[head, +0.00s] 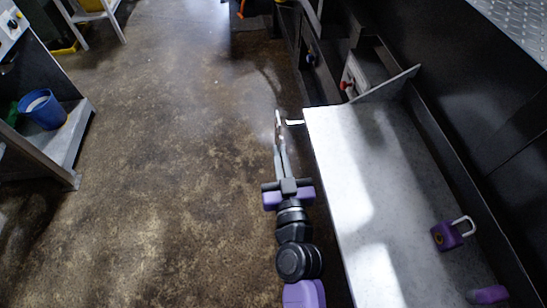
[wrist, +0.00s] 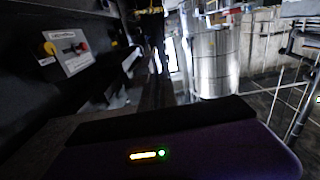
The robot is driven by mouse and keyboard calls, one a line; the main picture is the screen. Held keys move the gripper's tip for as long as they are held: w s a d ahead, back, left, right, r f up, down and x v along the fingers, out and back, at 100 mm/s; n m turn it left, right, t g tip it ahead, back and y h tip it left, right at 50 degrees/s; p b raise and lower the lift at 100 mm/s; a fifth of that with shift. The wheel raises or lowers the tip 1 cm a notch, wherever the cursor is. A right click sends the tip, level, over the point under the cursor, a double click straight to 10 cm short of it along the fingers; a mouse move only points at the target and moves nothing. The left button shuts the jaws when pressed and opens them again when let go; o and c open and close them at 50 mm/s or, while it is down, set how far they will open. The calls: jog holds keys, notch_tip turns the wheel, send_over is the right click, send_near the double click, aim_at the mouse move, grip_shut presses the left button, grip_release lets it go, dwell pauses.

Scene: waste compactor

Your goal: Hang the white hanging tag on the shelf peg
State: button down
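My gripper (head: 279,122) is in the head view, reaching away from me just left of the grey shelf's far left corner. Its fingers look close together, but they are too small and blurred to show a gap. A thin pale shape lies along the fingertips; I cannot tell whether it is the white hanging tag seen edge-on. A small white piece (head: 294,122) juts left from the shelf (head: 375,190) beside the fingertips. It may be the peg or part of the tag.
A purple padlock (head: 447,235) and another purple object (head: 488,295) lie on the shelf. A panel with a red knob (wrist: 76,53) shows in the wrist view, with a metal drum (wrist: 214,62) beyond. A blue bucket (head: 43,110) stands at left. The floor between is clear.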

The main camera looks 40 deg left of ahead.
jog(key=shift+w+d+f+b, duration=0.25)
jog(key=shift+w+d+b, duration=0.4)
jog(key=shift+b, duration=0.25)
jog(key=shift+w+d+f+b, duration=0.25)
jog(key=shift+w+d+b, duration=0.25)
jog(key=shift+w+b, duration=0.3)
jog(key=shift+s, duration=0.1)
jog(key=c, duration=1.6)
grip_release()
jog(key=shift+o, duration=0.2)
jog(key=b+v, duration=0.2)
jog(key=v, duration=0.5)
jog(key=shift+s+d, duration=0.2)
jog(key=shift+d, duration=0.15)
